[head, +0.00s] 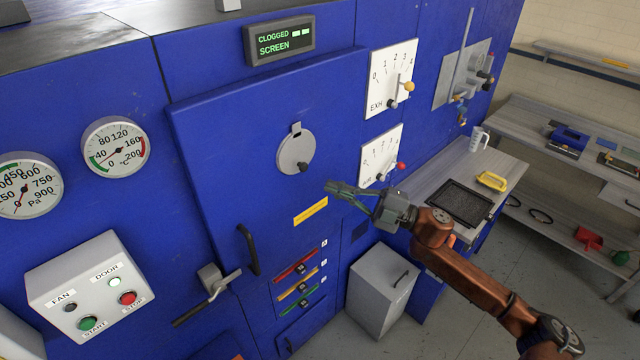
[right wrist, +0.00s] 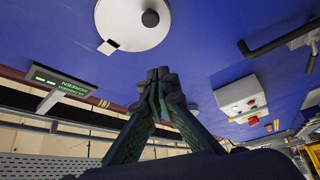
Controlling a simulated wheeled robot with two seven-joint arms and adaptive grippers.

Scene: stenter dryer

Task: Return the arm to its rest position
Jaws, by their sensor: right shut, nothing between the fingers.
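My right arm comes in from the lower right in the head view. Its gripper (head: 335,187) is in front of the blue door, below and right of the round grey cover disc (head: 295,153). The right wrist view shows the fingers (right wrist: 158,78) closed together with nothing between them. The disc, with its dark knob, shows above the fingertips there (right wrist: 135,22). I cannot tell whether the fingertips touch the door. My left gripper is not in view.
The blue dryer door (head: 225,130) has a black handle (head: 248,250) and a lever latch (head: 212,283). A display (head: 279,40) reads CLOGGED SCREEN. Two dials with levers (head: 391,78) (head: 381,155) are near the gripper. A side table (head: 440,180) holds a black framed screen (head: 460,203). A grey bin (head: 382,290) stands below.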

